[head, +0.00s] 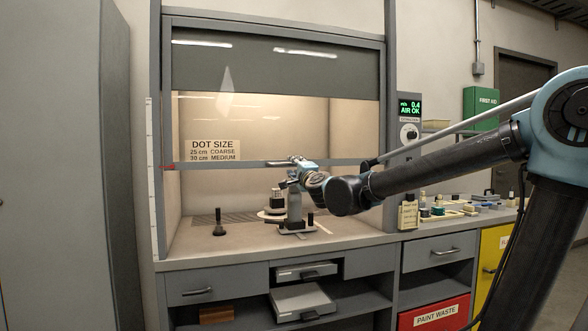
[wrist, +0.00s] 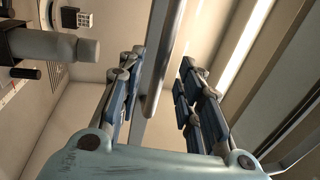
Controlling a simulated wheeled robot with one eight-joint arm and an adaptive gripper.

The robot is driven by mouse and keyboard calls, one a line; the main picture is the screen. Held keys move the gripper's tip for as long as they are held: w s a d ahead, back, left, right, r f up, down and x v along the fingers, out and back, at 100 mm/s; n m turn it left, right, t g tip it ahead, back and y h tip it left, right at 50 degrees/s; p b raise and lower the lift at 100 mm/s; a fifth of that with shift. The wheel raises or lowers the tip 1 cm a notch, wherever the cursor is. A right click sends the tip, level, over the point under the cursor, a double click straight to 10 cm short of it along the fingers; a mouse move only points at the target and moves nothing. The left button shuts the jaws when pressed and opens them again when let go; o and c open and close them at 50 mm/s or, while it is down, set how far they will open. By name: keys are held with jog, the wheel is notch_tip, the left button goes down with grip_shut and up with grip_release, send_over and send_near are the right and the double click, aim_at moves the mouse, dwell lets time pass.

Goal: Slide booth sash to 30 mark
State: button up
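The booth sash (head: 275,68) is a framed pane with a dark upper band and clear glass below. Its grey bottom rail (head: 225,165) hangs well above the worktop, so the booth is partly open below it. A handle bar (head: 278,163) is on the rail's middle. A white scale strip (head: 152,200) runs up the left post, with a red pointer (head: 167,167) level with the rail; its marks are too small to read. My gripper (head: 298,163) is at the handle's right end. In the wrist view, its fingers (wrist: 160,85) are spread, with the handle bar (wrist: 154,70) between them, nearer the left finger.
A sign (head: 215,150) inside lists 25 cm coarse and 30 cm medium. A grey stand (head: 295,212) and a dark-handled tool (head: 219,222) stand on the worktop under the sash. A control panel (head: 410,130) and small bottles are at the right.

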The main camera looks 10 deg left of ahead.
jog(key=v, duration=0.8)
jog(key=shift+s+d, duration=0.2)
jog(key=shift+s, duration=0.05)
